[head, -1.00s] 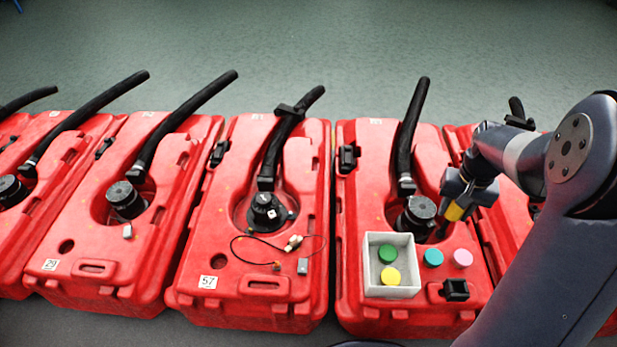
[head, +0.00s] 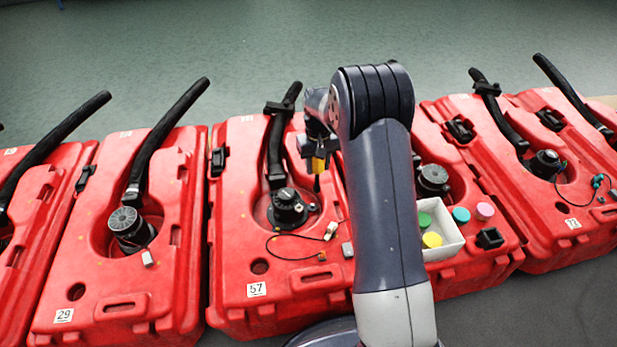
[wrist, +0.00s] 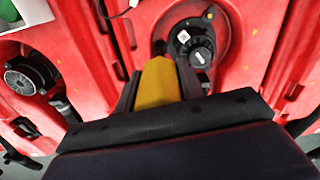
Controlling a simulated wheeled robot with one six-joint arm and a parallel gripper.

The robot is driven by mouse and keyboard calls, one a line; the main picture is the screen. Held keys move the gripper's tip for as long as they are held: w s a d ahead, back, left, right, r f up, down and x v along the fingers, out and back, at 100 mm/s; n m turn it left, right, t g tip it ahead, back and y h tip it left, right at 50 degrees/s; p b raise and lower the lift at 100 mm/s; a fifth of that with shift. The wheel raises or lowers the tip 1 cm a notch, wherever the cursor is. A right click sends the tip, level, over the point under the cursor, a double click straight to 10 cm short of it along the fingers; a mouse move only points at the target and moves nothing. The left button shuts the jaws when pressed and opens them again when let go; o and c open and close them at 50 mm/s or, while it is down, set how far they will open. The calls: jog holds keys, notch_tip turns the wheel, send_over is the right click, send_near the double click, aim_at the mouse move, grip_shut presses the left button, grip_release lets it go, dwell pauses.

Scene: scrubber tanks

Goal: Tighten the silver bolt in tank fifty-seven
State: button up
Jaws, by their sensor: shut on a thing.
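Tank fifty-seven (head: 225,250) is a red tank with a white "57" label (head: 256,289). Its black cap (head: 288,208) sits in a round recess with a black hose rising behind it. The cap also shows in the wrist view (wrist: 192,44), just beyond my fingers. My gripper (head: 318,160) hangs above the right side of this tank, behind my arm link in the head view. It is shut on a yellow piece (wrist: 158,85), which points toward the recess, apart from the cap. I cannot make out the silver bolt clearly; small parts beside the cap are too small to tell.
A thin black cable (head: 290,257) and a small grey block (head: 347,250) lie on tank fifty-seven. A white tray (head: 446,251) with green and yellow discs is on the tank to the right, beside blue and pink discs. Tank twenty-nine (head: 95,270) stands left. Hoses rise behind the caps.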

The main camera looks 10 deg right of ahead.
jog(key=w+f+b, duration=0.3)
jog(key=f, duration=0.4)
jog(key=w+f+n+b, duration=0.1)
jog(key=w+f+b, duration=0.2)
jog(key=f, duration=0.5)
jog(key=shift+w, duration=0.55)
jog(key=shift+f, duration=0.1)
jog(key=o, duration=0.5)
jog(key=c, duration=0.7)
jog(key=shift+o, duration=0.2)
jog(key=shift+f, duration=0.1)
